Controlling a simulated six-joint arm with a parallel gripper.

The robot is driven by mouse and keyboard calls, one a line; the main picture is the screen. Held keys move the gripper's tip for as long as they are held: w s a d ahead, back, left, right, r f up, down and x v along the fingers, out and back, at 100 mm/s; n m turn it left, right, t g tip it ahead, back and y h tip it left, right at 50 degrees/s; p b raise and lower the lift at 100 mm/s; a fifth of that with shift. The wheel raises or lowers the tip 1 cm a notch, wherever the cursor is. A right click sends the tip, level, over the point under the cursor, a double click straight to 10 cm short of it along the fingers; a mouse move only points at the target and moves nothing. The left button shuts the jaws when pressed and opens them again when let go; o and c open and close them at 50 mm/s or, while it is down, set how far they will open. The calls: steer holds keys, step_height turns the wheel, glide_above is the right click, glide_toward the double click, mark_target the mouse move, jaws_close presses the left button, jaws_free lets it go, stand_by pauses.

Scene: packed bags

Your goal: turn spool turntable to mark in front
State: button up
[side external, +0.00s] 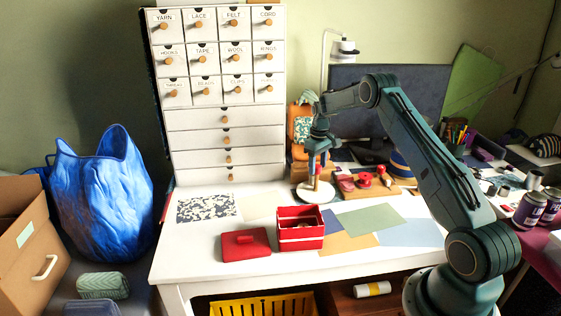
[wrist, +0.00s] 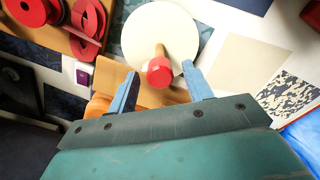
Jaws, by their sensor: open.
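The spool turntable, a round white disc (wrist: 135,35) with a wooden post and a red cap (wrist: 159,74) on it, lies below my gripper (wrist: 160,73) in the wrist view. My gripper is open, with one blue finger on each side of the red cap. I cannot tell whether either finger touches it. In the side view, my gripper (side external: 317,168) points down over the white disc (side external: 316,192) at the back of the white table. No mark on the disc can be made out.
Red spools (side external: 365,180) stand on a wooden board just right of the turntable. A white drawer cabinet (side external: 225,118) rises close on the left. An open red box (side external: 300,238) and its red lid (side external: 245,246) sit nearer the front, with flat coloured sheets (side external: 370,218) to the right.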

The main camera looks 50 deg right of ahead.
jaws_close()
